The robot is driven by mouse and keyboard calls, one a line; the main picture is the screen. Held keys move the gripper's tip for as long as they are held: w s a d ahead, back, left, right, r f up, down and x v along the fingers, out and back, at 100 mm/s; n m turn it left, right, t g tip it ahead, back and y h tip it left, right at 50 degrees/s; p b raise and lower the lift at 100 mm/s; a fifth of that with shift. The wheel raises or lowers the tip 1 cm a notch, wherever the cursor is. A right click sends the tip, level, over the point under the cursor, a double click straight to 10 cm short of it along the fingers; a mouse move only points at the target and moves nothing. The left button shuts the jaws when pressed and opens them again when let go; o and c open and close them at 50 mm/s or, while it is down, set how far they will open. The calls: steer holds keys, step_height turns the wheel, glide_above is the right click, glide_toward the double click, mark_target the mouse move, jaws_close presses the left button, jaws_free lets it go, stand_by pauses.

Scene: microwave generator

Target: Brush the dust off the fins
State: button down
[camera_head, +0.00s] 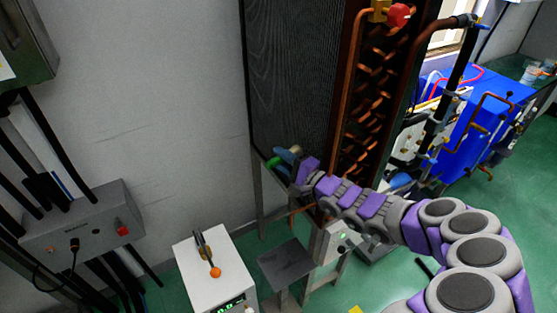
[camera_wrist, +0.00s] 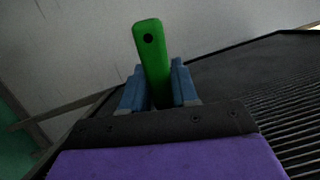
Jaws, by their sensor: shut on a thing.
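The fins are a tall dark panel (camera_head: 292,75) with fine ridges, standing upright at the picture's centre in the head view. They also show as a ridged dark face (camera_wrist: 285,115) at the right of the wrist view. My gripper (camera_wrist: 158,88) is shut on a green handle (camera_wrist: 151,50) between its blue fingers. The green handle also shows in the head view (camera_head: 273,162), at the lower left of the panel. My gripper (camera_head: 285,160) is close to the panel's lower edge there. The brush head is hidden, and I cannot tell whether it touches the fins.
Copper pipes (camera_head: 365,105) and a red valve knob (camera_head: 399,14) run beside the panel. A white box with a lever (camera_head: 207,268) and a small dark-topped stand (camera_head: 286,264) are below. A grey control box (camera_head: 85,225) is left; blue equipment (camera_head: 475,125) is right.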

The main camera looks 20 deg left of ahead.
steer(key=shift+s+v, duration=0.3)
steer(key=shift+v, duration=1.15)
steer(key=shift+s+d, duration=0.45)
steer(key=shift+s, duration=0.25)
steer(key=shift+v, duration=1.05)
steer(key=shift+a+r, duration=0.1)
steer(key=w+a, duration=0.4)
steer(key=shift+a, duration=0.4)
steer(key=shift+r, duration=0.3)
steer(key=shift+a, duration=0.15)
